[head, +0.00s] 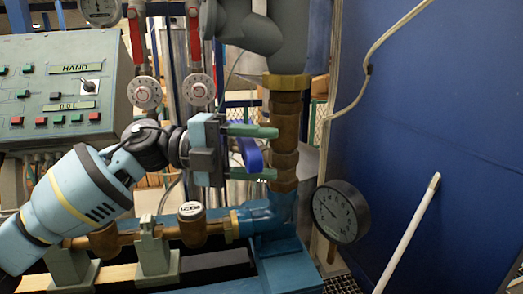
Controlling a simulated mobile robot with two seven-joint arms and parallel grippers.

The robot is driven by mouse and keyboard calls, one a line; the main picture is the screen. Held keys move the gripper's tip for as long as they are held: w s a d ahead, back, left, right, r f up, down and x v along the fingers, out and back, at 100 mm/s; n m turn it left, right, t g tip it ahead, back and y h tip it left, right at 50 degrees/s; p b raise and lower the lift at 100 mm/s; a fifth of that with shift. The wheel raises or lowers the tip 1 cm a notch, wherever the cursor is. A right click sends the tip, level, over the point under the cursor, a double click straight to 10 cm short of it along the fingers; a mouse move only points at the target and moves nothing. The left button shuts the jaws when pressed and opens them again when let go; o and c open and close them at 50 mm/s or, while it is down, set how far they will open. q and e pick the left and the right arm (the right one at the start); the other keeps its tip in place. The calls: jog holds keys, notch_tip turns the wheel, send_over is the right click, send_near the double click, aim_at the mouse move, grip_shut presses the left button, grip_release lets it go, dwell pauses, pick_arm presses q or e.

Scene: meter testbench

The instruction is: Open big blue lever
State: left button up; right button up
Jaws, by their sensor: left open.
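The big blue lever (251,156) is in the middle of the head view, beside a vertical brass pipe (285,135). My left gripper (270,153) reaches in from the left. Its two green fingers are spread apart, one above and one below the lever, with their tips near the brass pipe. The lever shows in the gap between them; I cannot tell whether either finger touches it. Part of the lever's left end is hidden close to the gripper body. My right gripper is not in view.
A control panel (60,85) stands at the left. Red-handled valves (195,45) with white dials are behind my gripper. A black gauge (341,212) is at the lower right of the pipe. A blue wall (440,120) fills the right. A low brass pipe with a meter (191,211) runs below.

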pick_arm(q)
jog(key=shift+d, duration=0.25)
